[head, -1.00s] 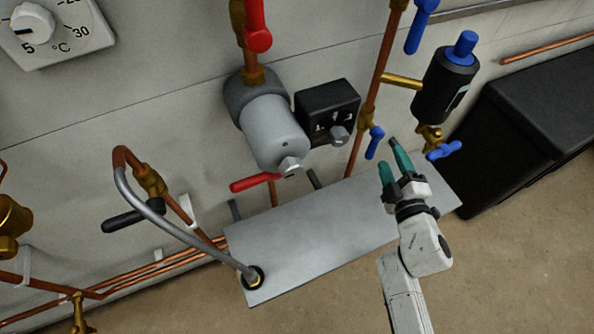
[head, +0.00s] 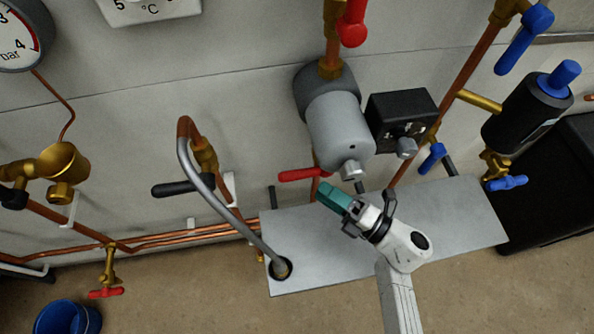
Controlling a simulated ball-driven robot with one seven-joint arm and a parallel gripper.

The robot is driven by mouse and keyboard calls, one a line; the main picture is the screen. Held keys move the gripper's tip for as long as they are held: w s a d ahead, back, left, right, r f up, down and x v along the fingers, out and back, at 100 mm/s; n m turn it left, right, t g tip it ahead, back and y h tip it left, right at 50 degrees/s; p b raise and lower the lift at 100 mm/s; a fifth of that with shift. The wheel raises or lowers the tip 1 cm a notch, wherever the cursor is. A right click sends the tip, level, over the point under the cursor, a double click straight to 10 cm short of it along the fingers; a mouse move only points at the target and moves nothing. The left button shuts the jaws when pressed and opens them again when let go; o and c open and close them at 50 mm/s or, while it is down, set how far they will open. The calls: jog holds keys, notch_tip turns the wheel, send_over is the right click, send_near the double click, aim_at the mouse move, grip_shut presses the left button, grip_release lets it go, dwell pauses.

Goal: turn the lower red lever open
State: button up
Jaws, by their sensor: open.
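The lower red lever (head: 303,174) sticks out to the left, about level, beside the lower end of the grey cylinder (head: 338,130). An upper red lever (head: 352,24) hangs on the copper pipe above the cylinder. My gripper (head: 331,192) is open, with its teal fingers pointing up and left. The fingertips are just below and right of the lower lever in the picture, and nothing shows between them. The fingers overlap in this view, so their gap is hard to see. Whether they touch the lever I cannot tell.
A grey shelf plate (head: 440,222) lies under my gripper. A grey hose (head: 222,204) curves down to it at left. A black box (head: 402,112) and a small blue lever (head: 432,158) are to the right. A black-handled valve (head: 177,188) is at left.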

aim_at(298, 175)
jog(key=x, duration=0.8)
jog(key=shift+w+a+p, duration=0.1)
jog(key=shift+w+p, duration=0.05)
jog(key=shift+p, duration=0.25)
jog(key=shift+c, duration=0.2)
grip_shut()
